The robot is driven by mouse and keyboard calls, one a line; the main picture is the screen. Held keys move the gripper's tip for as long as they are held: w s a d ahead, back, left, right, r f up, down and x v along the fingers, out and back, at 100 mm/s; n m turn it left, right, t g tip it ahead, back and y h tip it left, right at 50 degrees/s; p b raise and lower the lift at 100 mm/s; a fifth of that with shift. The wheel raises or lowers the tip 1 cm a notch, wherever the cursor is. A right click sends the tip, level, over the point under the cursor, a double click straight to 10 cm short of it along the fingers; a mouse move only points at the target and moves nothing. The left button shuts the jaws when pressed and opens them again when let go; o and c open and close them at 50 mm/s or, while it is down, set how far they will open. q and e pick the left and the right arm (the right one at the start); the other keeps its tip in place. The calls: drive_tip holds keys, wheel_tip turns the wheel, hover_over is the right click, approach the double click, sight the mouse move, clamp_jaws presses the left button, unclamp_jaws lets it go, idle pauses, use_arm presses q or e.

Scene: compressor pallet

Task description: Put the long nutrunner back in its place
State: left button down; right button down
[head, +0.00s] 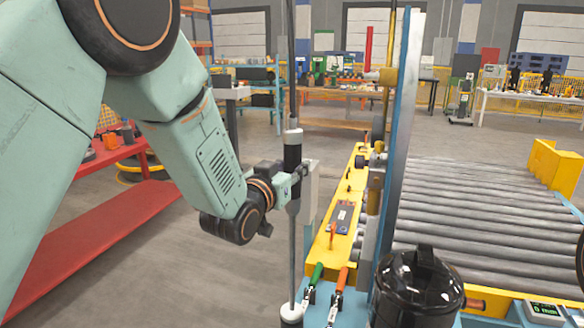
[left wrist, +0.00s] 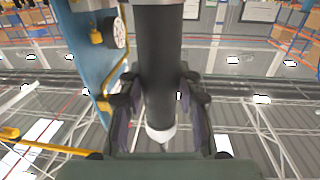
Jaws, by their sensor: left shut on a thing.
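The long nutrunner (head: 292,155) stands upright as a tall thin rod with a black grip section and pale collars, left of the yellow beam. My left gripper (head: 294,184) is shut around its black section. In the left wrist view, the dark cylinder of the nutrunner (left wrist: 158,60) runs between the two fingers of my left gripper (left wrist: 160,103), with a white collar at its end. The lower end of the nutrunner, pale and black, is at the bottom of the head view; what lies under it is out of frame. My right gripper does not show.
A yellow beam (head: 343,217) with small tools and a tall blue post (head: 398,150) stand just right of the nutrunner. A roller conveyor (head: 470,210) lies beyond. A glossy black rounded thing (head: 416,290) is at front. A red bench (head: 95,235) is left, with open floor between.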

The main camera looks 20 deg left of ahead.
use_arm(q)
drive_tip(key=shift+w+f+b, duration=0.1)
drive_tip(key=shift+f+b, duration=0.3)
idle(0.4)
drive_tip(key=c, duration=1.4)
unclamp_jaws()
drive_tip(key=o, duration=0.5)
drive_tip(key=shift+s, duration=0.2)
drive_tip(key=shift+o, duration=0.3)
drive_tip(key=shift+f, duration=0.15)
drive_tip(key=shift+w, duration=0.1)
drive_tip(key=shift+f, duration=0.3)
drive_tip(key=s+a, duration=0.1)
drive_tip(key=s, duration=1.1)
drive_tip(key=shift+a+r, duration=0.3)
drive_tip(key=shift+a, duration=0.05)
drive_tip(key=shift+w, duration=0.1)
